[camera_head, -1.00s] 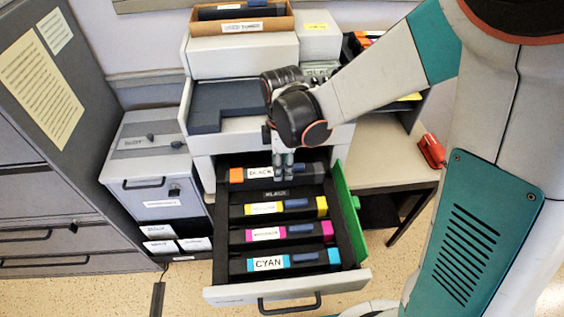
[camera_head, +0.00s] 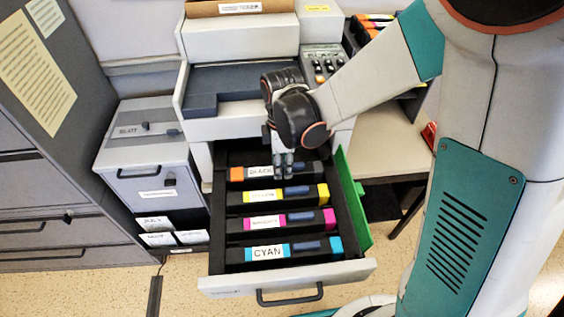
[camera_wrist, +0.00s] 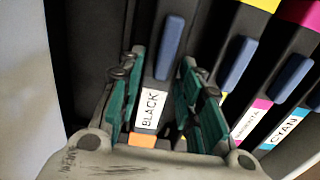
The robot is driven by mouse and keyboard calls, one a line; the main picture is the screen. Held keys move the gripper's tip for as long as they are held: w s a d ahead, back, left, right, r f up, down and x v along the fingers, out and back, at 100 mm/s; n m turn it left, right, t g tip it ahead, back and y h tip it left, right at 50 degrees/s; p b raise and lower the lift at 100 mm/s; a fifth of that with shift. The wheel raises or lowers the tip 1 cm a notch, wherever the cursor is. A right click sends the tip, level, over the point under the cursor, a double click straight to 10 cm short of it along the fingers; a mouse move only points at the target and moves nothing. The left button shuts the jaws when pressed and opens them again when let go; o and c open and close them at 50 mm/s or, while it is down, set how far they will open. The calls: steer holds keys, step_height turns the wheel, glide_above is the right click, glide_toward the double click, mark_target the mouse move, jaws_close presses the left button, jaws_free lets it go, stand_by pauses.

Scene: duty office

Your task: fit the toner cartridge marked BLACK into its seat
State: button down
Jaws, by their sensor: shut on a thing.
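The toner cartridge marked BLACK (camera_head: 258,172) is dark with an orange end and a blue grip. It lies lengthwise across the back of the open printer drawer (camera_head: 322,283), in line with the other cartridges. My gripper (camera_head: 284,166) is shut on it from above, towards its right half in the head view. In the wrist view my gripper (camera_wrist: 160,66) has a green-padded finger on each side of the cartridge (camera_wrist: 154,92). The slot beneath is hidden by the cartridge, and I cannot tell whether it sits fully down.
Yellow (camera_head: 262,197), magenta (camera_head: 266,222) and CYAN (camera_head: 266,251) cartridges lie in the drawer in front of it. A green flap (camera_head: 356,205) stands along the drawer's right side. Grey cabinets are on the left. A table (camera_head: 385,150) stands on the right.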

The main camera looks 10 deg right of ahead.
stand_by(0.3)
steer(key=c, duration=1.1)
jaws_free()
steer(key=shift+o, duration=0.2)
steer(key=shift+r+p, duration=3.15)
steer(key=shift+r, duration=1.45)
